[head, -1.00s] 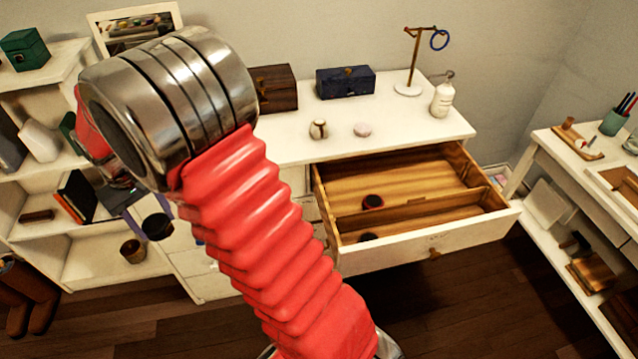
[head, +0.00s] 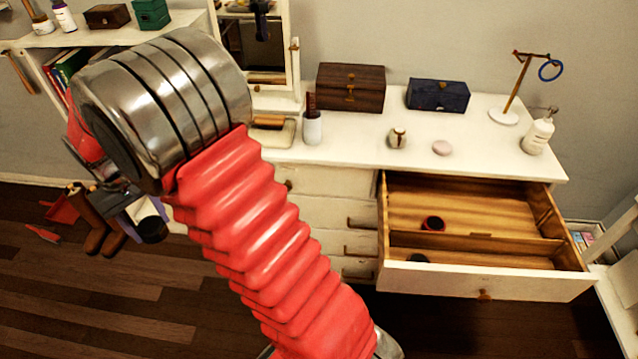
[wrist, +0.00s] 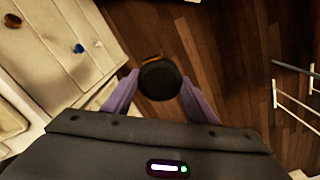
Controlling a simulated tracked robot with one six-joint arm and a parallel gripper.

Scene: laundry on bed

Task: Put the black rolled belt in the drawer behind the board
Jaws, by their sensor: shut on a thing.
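The black rolled belt (wrist: 160,80) is a round dark roll held between the purple fingers of my gripper (wrist: 158,88) in the wrist view. In the head view the belt (head: 153,230) hangs at the left, above the floor, with my gripper (head: 147,216) shut on it. The open drawer (head: 490,281) is at the right, well apart from my gripper. A low wooden board (head: 490,248) divides it into a back and a front compartment. A dark red and black roll (head: 433,223) lies behind the board. A small dark item (head: 418,258), partly hidden, lies in front of it.
The white dresser top (head: 480,135) holds a brown chest (head: 350,88), a blue box (head: 437,95), a white bottle (head: 538,132) and a hook stand (head: 510,95). Brown boots (head: 100,225) stand on the floor at left. My arm hides part of the dresser.

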